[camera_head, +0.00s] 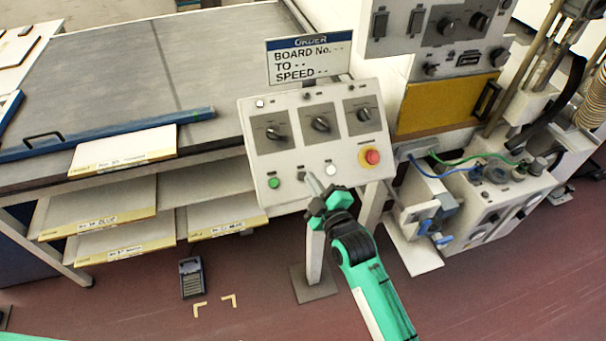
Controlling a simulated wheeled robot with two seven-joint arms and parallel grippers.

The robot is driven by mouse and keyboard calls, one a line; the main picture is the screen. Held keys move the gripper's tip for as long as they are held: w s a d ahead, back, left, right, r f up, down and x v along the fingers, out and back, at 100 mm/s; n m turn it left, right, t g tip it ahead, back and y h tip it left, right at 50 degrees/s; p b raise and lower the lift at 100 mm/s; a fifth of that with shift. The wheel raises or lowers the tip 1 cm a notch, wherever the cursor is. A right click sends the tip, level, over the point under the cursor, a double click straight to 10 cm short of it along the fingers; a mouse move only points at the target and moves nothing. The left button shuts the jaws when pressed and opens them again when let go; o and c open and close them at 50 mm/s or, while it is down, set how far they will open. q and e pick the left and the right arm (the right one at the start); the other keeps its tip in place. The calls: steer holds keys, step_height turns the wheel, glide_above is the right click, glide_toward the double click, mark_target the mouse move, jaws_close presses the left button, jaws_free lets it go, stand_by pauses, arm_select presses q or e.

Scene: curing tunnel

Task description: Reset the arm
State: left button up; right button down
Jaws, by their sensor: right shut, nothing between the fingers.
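My right arm comes in from the bottom right, green and black. Its gripper (314,184) is shut and empty, with its tip at the lower edge of the grey control panel (296,155). The tip is close to a dark button or switch on the panel; I cannot tell whether it touches. The panel has three black knobs, a green button (274,182), a white button (331,170) and a red stop button (371,156). My left gripper is not in view; only a green sliver shows at the bottom left edge.
An order sign (309,61) stands above the panel. A grey table (100,80) with labelled boards on shelves below is at left. A machine with a yellow panel (446,103) and hoses stands at right. A pedal (192,278) lies on the red floor, which is mostly clear in front.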

stand_by(0.3)
steer(key=s+d+f+m+g+h, duration=0.2)
steer(key=s+d+f, duration=0.15)
steer(key=f, duration=0.95)
steer(key=s+d+f+m+g+h, duration=0.1)
steer(key=s+d+f+m+g, duration=0.3)
steer(key=f, duration=0.9)
steer(key=s+d+f+m+g+h, duration=0.1)
steer(key=s+d+f+h, duration=0.3)
steer(key=f, duration=0.9)
steer(key=s+d+f+m+g, duration=0.2)
steer(key=s+d+f, duration=0.2)
steer(key=s+f, duration=0.5)
steer(key=s+d+f+m+g, duration=0.1)
steer(key=s+d+f+g, duration=0.2)
steer(key=s+f, duration=0.5)
steer(key=s+d+f+m+g, duration=0.1)
steer(key=s+d+f, duration=0.1)
steer(key=s, duration=0.8)
steer(key=s+d+f+m+g, duration=0.2)
steer(key=s+d, duration=0.2)
steer(key=s, duration=0.7)
steer(key=shift+d+m+h, duration=0.3)
steer(key=shift+d+h, duration=0.1)
steer(key=shift+f, duration=0.1)
